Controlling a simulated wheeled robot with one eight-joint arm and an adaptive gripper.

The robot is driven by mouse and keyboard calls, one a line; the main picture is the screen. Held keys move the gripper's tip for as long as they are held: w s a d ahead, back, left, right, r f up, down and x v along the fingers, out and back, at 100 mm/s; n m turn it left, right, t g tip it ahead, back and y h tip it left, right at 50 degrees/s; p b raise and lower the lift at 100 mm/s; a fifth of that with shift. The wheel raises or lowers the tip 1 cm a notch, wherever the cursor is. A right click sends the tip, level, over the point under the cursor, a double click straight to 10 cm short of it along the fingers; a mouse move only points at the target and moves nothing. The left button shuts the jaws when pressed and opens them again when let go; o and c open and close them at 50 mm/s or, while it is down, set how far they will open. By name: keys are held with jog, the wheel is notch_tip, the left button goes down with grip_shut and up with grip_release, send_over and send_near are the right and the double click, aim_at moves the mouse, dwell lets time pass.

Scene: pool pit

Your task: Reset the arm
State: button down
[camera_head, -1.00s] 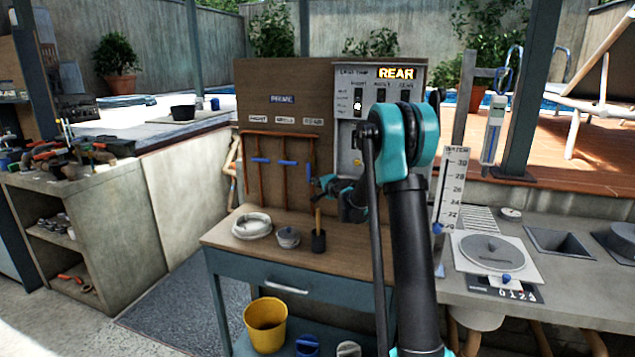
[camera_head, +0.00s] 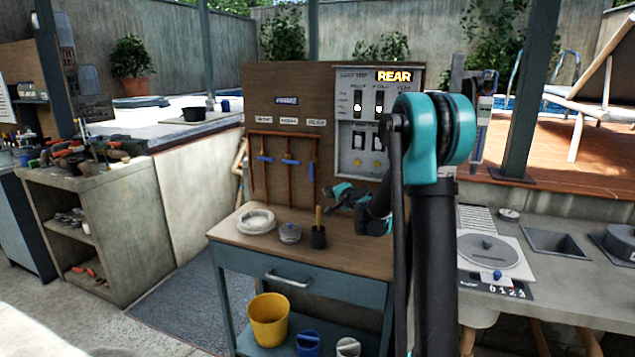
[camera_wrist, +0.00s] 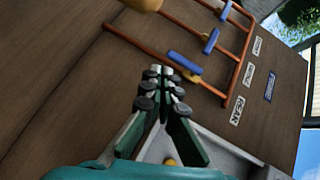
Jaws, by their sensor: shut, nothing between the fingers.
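My teal and black arm (camera_head: 435,230) rises in front of the bench in the head view. It bends over so that my gripper (camera_head: 328,208) hangs above the wooden bench top, in front of the pipe board. In the wrist view my gripper's fingers (camera_wrist: 156,76) are together with nothing between them. Behind them are copper pipes with blue valve handles (camera_wrist: 184,62) on a brown board. The fingertips look apart from the pipes.
A grey panel (camera_head: 348,145) with a lit "REAR" sign stands behind. A white ring (camera_head: 256,222), a small grey pot (camera_head: 290,233) and a dark brush holder (camera_head: 318,237) stand on the bench top. A yellow bucket (camera_head: 268,320) is below. A stone counter with a round lid (camera_head: 488,250) is at right.

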jog(key=s+d+f+n+g+h, duration=0.2)
jog(key=s+f, duration=0.3)
jog(key=s, duration=1.1)
jog(key=s+d+f+n+g+h, duration=0.2)
jog(key=s+d+f+n+g, duration=0.2)
jog(key=s, duration=1.2)
jog(key=s+d+f+n+g+h, duration=0.2)
jog(key=s+f, duration=0.5)
jog(key=s, duration=0.9)
jog(key=d+n+g, duration=0.1)
jog(key=d+n, duration=0.1)
jog(key=d, duration=0.1)
jog(key=shift+s+d+f+g, duration=0.2)
jog(key=shift+s+d+g, duration=0.05)
jog(key=shift+s+g, duration=0.1)
